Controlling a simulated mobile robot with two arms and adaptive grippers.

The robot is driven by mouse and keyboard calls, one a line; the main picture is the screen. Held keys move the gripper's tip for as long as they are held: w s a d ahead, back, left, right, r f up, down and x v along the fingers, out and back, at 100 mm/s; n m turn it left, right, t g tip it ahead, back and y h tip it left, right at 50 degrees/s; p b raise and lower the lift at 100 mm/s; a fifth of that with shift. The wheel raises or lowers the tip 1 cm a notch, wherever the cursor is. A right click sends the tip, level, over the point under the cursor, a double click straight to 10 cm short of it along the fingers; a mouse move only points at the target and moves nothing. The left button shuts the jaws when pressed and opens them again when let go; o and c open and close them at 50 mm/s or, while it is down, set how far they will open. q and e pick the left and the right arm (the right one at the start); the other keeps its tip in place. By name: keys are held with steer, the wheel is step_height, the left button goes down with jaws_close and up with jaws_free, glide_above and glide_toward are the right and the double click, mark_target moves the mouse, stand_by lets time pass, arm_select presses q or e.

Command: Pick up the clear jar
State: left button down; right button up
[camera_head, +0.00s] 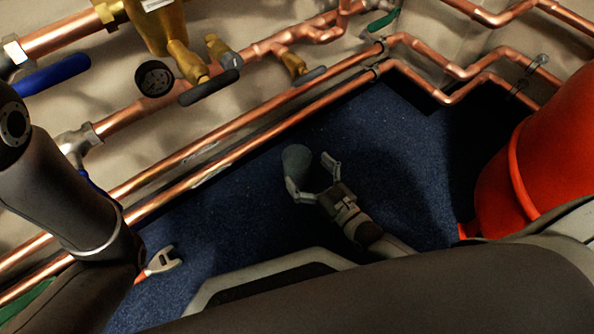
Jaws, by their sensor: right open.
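The clear jar (297,162) shows as a small grey, see-through cylinder on the dark blue floor, near the middle of the view. My right gripper (309,170) is open, with its two fingers spread towards the jar. One fingertip is close to the jar's lower left side and the other is to its right. I cannot tell whether either finger touches it. My left arm comes in from the left, and its gripper does not show.
Copper pipes (255,137) run diagonally along the wall behind the jar. A large red container (545,150) stands at the right. A wrench-like tool (160,262) with an orange handle lies at the lower left. The blue floor (235,205) left of my right gripper is clear.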

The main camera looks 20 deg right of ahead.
mark_target(289, 149)
steer(key=shift+w+a+f+b, duration=0.2)
steer(key=shift+w+b, duration=0.55)
steer(key=shift+b, duration=0.1)
steer(key=shift+w+a+f+b, duration=0.15)
steer(key=shift+w+f+b, duration=0.05)
steer(key=shift+w+b, duration=0.55)
steer(key=shift+r+b+x, duration=0.25)
steer(key=shift+b+x, duration=0.35)
steer(key=shift+x, duration=0.45)
steer(key=c, duration=1.9)
steer(key=shift+r, duration=0.2)
